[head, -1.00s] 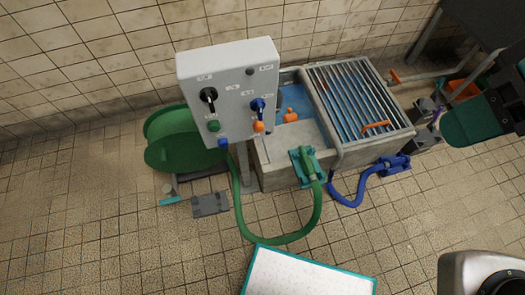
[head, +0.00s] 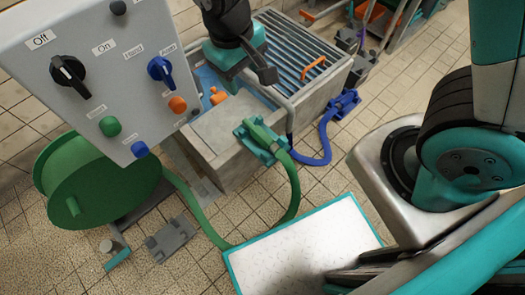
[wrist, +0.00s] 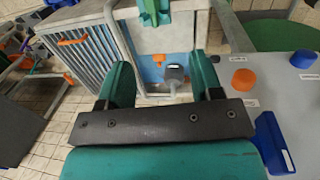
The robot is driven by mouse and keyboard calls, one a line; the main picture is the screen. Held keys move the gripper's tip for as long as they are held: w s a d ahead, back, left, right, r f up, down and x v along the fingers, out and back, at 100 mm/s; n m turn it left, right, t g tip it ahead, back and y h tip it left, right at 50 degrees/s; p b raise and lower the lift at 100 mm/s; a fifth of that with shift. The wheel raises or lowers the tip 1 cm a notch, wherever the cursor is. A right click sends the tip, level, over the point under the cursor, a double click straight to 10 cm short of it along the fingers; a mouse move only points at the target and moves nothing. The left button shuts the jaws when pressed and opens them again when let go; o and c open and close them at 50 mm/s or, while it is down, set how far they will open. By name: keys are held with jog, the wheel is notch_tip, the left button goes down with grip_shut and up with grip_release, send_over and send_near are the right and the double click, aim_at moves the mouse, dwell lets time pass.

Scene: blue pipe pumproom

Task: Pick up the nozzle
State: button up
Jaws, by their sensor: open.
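The green nozzle (head: 258,132), at the end of a green hose, rests in a teal cradle (head: 270,150) on the near rim of the concrete basin (head: 222,150). In the wrist view, the nozzle (wrist: 155,10) shows at the top centre, partly cut off by the picture edge. My gripper (head: 242,68) is above the basin, behind and apart from the nozzle. In the wrist view, my gripper (wrist: 162,62) has its two green fingers spread with nothing held between them.
A control panel (head: 110,70) stands left of my gripper, close to it in the wrist view. A metal grate (head: 305,50) covers the basin's right part. A blue hose (head: 322,145), green reel (head: 100,185) and white-topped surface (head: 300,245) are nearby.

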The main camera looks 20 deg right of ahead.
aim_at(260, 136)
jog(key=w+d+f+h+b, duration=0.1)
jog(key=f+b, duration=0.3)
jog(key=f, duration=0.6)
jog(key=w+d+f+t+h+b, duration=0.1)
jog(key=f+b, duration=0.4)
jog(key=f, duration=0.6)
jog(key=w+d+f+h+b, duration=0.1)
jog(key=f+b, duration=0.4)
jog(key=f, duration=0.5)
jog(key=shift+w+f+t+h, duration=0.2)
jog(key=shift+w+t+h, duration=0.2)
jog(key=shift+w+h, duration=0.3)
jog(key=b+x, duration=0.3)
jog(key=x, duration=0.3)
jog(key=shift+w+r, duration=0.1)
jog(key=shift+w, duration=0.05)
jog(key=shift+r, duration=0.1)
jog(key=c, duration=0.9)
jog(key=shift+r, duration=0.1)
